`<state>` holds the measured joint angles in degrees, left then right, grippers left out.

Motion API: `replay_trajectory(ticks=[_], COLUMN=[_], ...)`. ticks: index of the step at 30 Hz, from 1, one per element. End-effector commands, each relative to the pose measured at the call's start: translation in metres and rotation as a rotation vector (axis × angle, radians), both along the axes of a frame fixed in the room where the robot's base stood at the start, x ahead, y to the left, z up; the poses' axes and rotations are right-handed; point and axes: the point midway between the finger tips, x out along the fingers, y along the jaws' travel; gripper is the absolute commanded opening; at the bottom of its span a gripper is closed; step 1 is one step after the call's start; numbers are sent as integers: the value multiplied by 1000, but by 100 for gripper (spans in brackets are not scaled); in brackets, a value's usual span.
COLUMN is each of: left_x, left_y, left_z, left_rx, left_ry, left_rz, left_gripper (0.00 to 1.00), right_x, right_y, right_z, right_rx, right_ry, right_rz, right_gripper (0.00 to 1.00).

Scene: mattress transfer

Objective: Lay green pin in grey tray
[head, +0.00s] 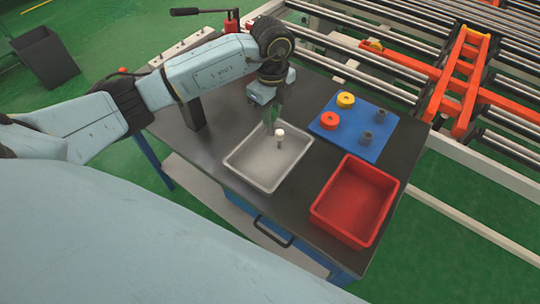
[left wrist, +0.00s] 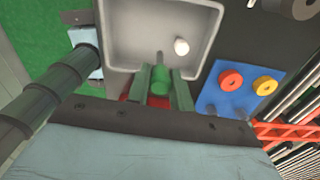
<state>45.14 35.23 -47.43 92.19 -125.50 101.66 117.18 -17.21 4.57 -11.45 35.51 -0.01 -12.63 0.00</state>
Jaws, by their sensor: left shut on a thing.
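The grey tray (head: 247,167) lies on the dark table, left of the red bin in the head view. It also shows at the top of the left wrist view (left wrist: 118,45). My left gripper (head: 271,119) is over the tray's far part, pointing down. In the left wrist view its fingers (left wrist: 160,88) are shut on the green pin (left wrist: 161,77), whose grey tip points toward the tray. In the head view the pin is hard to tell from the fingers. A white-topped piece (head: 280,133) is in the tray, close to the gripper. My right gripper is out of view.
A blue board (head: 361,141) right of the tray bears a red ring (head: 329,120), a yellow ring (head: 345,100) and two dark pegs. A red bin (head: 343,226) stands at the near right. A dark upright block (head: 193,112) stands left of the tray.

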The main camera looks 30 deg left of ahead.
Motion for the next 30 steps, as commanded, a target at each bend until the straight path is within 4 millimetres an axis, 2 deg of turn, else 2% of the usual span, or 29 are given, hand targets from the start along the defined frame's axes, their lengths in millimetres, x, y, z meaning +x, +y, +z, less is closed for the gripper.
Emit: replay_trajectory(ticks=[4, 12, 17, 24, 30], left_x=[0, 0, 0, 0, 0], left_y=[0, 1, 1, 0, 1], left_z=[-9, -56, -68, -99, -101], left_rx=[0, 1, -1, 0, 0], left_ry=[3, 3, 2, 4, 1], left_rz=[73, 80, 78, 77, 76], left_gripper=[0, 0, 0, 0, 0], right_x=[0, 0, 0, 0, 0], right_y=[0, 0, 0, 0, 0], right_z=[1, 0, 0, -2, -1], right_rx=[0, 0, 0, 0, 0], right_ry=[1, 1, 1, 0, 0], right_rz=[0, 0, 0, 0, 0], right_gripper=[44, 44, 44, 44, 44])
